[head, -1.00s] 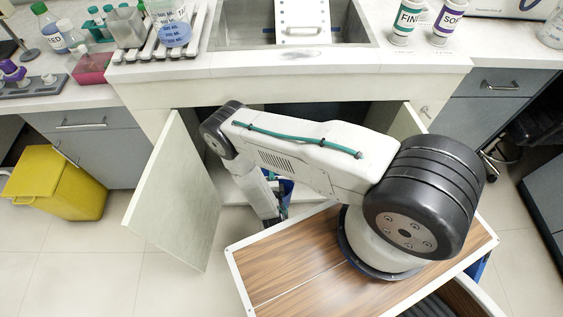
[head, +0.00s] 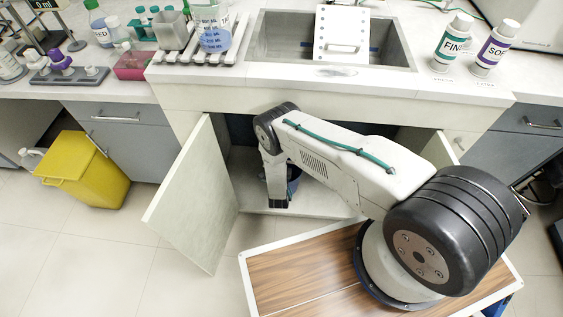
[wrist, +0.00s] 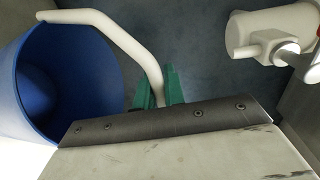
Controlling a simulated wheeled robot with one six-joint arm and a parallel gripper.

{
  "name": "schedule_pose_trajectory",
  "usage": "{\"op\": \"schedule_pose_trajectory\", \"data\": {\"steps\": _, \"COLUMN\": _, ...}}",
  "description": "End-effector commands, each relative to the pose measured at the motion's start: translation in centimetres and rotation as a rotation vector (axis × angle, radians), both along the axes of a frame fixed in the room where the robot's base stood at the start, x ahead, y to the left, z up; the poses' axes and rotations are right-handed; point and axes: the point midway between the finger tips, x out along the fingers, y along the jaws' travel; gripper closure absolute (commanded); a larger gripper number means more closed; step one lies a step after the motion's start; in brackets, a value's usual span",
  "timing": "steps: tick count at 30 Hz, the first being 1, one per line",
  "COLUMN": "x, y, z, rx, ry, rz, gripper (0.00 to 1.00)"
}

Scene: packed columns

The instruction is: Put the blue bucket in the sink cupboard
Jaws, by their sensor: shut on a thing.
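The blue bucket (wrist: 75,75) fills the left of the wrist view, with its mouth showing and its pale handle arching to the right. My gripper (wrist: 160,90) has green fingers shut on that handle. In the head view the bucket (head: 294,178) is mostly hidden behind my arm, just inside the opening of the sink cupboard (head: 240,165). My gripper (head: 278,200) points down there, over the cupboard floor. Whether the bucket touches the floor cannot be told. The cupboard's left door (head: 195,195) stands open; the right door (head: 445,148) is open and partly hidden by my arm.
A white pipe fitting (wrist: 268,38) sticks out at the upper right of the wrist view. The sink (head: 385,50) and counter edge (head: 330,92) lie above the opening. A yellow bin (head: 85,170) stands left of the open door. Cupboard floor (head: 330,203) shows bare right of the gripper.

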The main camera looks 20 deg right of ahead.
Motion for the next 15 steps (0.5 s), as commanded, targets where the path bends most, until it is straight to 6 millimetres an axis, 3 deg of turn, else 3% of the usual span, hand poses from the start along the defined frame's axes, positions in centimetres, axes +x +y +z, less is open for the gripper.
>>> {"op": "schedule_pose_trajectory", "data": {"steps": 4, "x": 1.4, "y": 0.0, "z": 0.0, "rx": 0.0, "ry": -0.003, "rz": 0.001, "gripper": 1.0}}
{"op": "schedule_pose_trajectory", "data": {"steps": 9, "x": 1.1, "y": 0.0, "z": -2.8, "rx": 0.0, "ry": -0.001, "rz": 0.001, "gripper": 1.0}}
{"op": "schedule_pose_trajectory", "data": {"steps": 15, "x": 1.2, "y": 0.1, "z": -3.6, "rx": 0.0, "ry": -0.001, "rz": 0.001, "gripper": 1.0}}
